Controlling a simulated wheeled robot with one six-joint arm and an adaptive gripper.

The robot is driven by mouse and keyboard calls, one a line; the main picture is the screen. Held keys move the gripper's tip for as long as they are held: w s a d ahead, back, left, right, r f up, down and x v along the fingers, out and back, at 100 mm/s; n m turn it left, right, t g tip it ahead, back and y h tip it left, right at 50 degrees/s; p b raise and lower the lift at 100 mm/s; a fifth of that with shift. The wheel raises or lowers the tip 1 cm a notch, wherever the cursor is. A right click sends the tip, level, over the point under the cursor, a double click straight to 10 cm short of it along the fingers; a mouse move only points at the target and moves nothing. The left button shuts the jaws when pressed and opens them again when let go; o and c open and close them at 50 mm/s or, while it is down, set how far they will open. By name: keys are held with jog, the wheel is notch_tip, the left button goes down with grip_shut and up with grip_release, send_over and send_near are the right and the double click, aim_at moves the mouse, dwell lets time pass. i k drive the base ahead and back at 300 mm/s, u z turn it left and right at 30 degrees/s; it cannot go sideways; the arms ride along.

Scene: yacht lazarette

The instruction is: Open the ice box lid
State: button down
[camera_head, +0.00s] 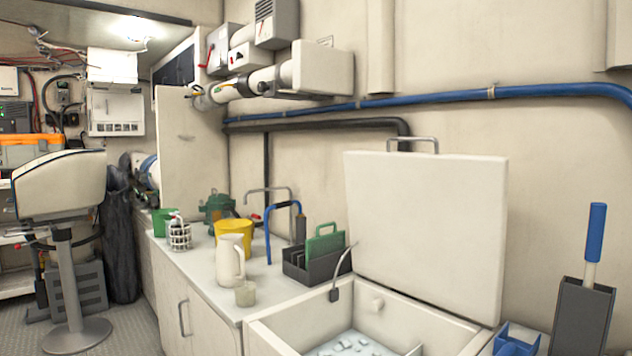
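The ice box lid (425,230) is a large cream-white panel standing nearly upright at the back of the ice box, leaning toward the wall. A grey metal handle (413,141) sits on its top edge. The ice box (270,337) is open below it at the bottom of the view, with pale ice pieces (352,345) inside. Its front part is cut off by the frame edge. My gripper is not in view.
A counter left of the box holds a white jug (230,260), a cup (245,294), a yellow bucket (236,231) and a dark rack (308,266). A blue-handled tool (596,232) stands in a grey holder at right. A pedestal seat (62,185) stands at left.

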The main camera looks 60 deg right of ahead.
aim_at(414, 221)
jog(key=u, duration=0.05)
jog(key=i, duration=2.25)
jog(key=z, duration=2.35)
